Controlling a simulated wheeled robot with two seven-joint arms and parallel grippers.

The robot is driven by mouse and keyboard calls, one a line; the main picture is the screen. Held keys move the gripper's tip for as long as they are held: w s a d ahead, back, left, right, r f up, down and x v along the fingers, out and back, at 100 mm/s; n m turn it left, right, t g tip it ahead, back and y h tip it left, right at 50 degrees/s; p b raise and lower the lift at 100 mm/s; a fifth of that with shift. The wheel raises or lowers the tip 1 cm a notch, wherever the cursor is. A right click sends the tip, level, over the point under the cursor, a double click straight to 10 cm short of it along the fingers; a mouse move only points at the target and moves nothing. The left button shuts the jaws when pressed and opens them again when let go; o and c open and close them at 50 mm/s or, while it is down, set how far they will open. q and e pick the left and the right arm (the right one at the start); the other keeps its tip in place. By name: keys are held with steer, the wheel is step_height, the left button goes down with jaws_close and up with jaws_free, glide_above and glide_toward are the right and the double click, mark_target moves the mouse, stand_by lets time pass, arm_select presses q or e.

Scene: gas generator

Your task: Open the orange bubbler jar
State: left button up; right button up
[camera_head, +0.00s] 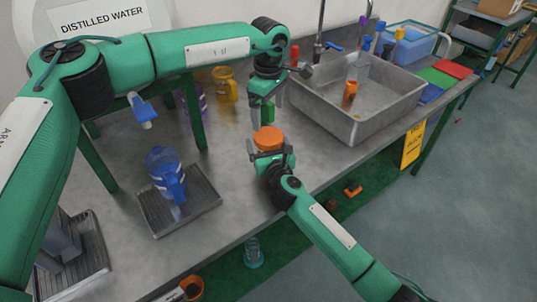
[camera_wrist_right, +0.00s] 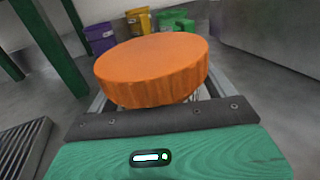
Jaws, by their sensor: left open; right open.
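The orange bubbler jar stands on the metal bench, its orange lid (camera_head: 268,138) on top. The lid also fills the middle of the right wrist view (camera_wrist_right: 152,70). My right gripper (camera_head: 266,158) is open at the jar just below the lid, with its arm coming from the lower right. The lid hides most of its fingers in the wrist view, so I cannot tell whether they touch the jar. My left gripper (camera_head: 268,98) is open and points down, a little above and behind the lid, apart from it. The jar's body is mostly hidden.
A metal sink (camera_head: 340,130) lies to the right, with an orange item inside. A blue jug (camera_head: 166,172) stands on a drip tray (camera_head: 207,212) at left. Purple, yellow (camera_head: 226,86) and green mugs stand behind. The bench's front edge is close to the jar.

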mark_target(269, 135)
arm_select(q)
steer(key=shift+s+d, duration=0.1)
arm_select(e)
jaws_close()
stand_by(0.4)
arm_select(q)
steer(key=shift+f, duration=4)
steer(key=c, duration=1.1)
